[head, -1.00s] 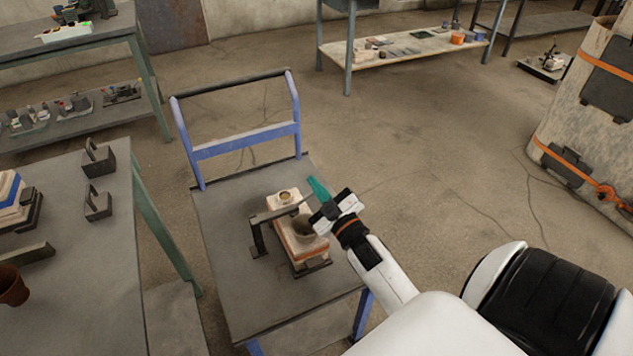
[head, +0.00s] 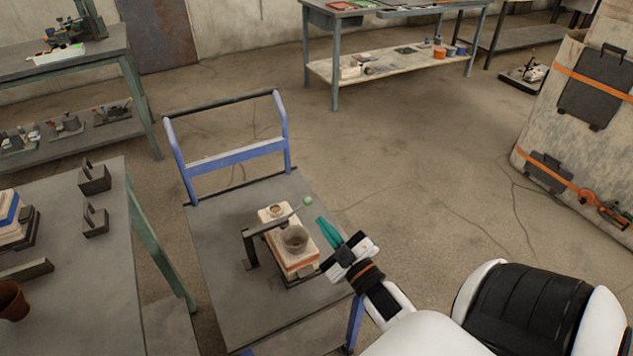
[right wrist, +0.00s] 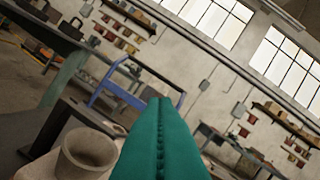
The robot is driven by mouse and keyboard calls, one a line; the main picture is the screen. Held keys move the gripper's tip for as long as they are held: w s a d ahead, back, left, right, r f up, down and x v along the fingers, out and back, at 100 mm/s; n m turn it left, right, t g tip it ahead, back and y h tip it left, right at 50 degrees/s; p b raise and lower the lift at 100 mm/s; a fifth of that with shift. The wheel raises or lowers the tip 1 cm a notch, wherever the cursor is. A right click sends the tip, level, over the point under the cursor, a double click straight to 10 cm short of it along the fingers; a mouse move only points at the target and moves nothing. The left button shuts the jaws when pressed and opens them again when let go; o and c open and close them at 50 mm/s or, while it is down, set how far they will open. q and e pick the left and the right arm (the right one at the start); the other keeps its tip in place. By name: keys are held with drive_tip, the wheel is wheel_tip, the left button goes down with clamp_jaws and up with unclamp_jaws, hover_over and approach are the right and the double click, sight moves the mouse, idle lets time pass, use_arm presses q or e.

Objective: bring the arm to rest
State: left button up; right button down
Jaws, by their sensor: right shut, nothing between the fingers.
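My right gripper (head: 328,231) has teal fingers pressed together with nothing between them. It is over the right side of the cart, beside the block stack. In the right wrist view the shut teal fingers (right wrist: 160,140) fill the lower middle. A grey cup (head: 295,239) stands on a white and orange block stack (head: 296,262) on the cart. The cup also shows in the right wrist view (right wrist: 88,153). My left gripper is out of view.
The cart (head: 228,300) has a grey top and a blue handle frame (head: 225,160). A grey table (head: 95,290) with dark brackets and a brown pot (head: 12,300) stands at left. Open floor (head: 420,180) lies to the right of the cart.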

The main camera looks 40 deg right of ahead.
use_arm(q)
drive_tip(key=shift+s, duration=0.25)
use_arm(e)
drive_tip(key=shift+s+f, duration=0.1)
drive_tip(key=shift+s, duration=0.15)
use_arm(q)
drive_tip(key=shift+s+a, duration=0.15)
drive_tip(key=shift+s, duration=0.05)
